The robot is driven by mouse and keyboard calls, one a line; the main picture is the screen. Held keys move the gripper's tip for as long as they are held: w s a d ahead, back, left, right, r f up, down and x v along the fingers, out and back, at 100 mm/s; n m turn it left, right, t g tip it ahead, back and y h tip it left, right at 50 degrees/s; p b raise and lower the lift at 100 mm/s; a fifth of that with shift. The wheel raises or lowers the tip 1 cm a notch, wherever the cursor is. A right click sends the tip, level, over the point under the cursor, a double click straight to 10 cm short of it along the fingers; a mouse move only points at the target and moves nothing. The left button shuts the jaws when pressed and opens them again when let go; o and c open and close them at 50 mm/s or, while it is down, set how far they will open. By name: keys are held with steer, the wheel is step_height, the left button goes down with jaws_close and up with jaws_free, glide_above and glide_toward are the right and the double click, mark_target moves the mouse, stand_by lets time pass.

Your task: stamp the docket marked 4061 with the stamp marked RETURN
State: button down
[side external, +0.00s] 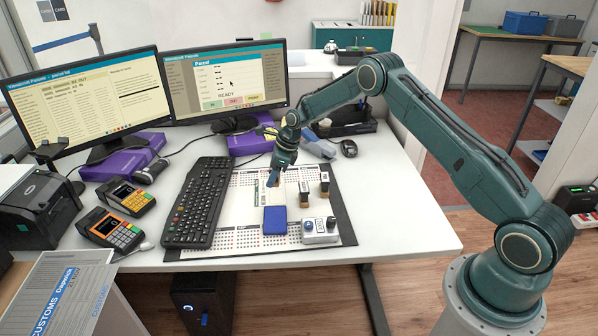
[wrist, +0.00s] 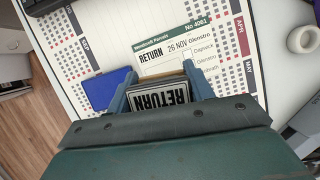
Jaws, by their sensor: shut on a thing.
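My gripper (side external: 273,178) is shut on the stamp marked RETURN (wrist: 158,96), whose label reads upside down between the blue fingers in the wrist view. The docket marked 4061 (wrist: 180,43) lies on the desk mat just beyond the stamp, with a green header. Bold black RETURN and 26 NOV show on the docket, beside a short list of names. The stamp hides its lower part, and I cannot tell whether the stamp touches it. A blue pad (side external: 275,220) lies in front of the gripper in the side view, and left of it in the wrist view (wrist: 108,90).
Two other dark stamps (side external: 304,194) (side external: 325,184) stand right of the gripper. A grey box with knobs (side external: 320,231) sits at the mat's front right. A black keyboard (side external: 198,203) lies to the left. A white roll (wrist: 303,39) lies off the calendar mat.

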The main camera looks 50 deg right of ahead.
mark_target(275, 197)
steer(key=shift+f, duration=0.1)
steer(key=shift+f, duration=2.65)
steer(key=shift+f, duration=0.45)
steer(key=shift+r, duration=0.15)
steer(key=shift+r, duration=2.95)
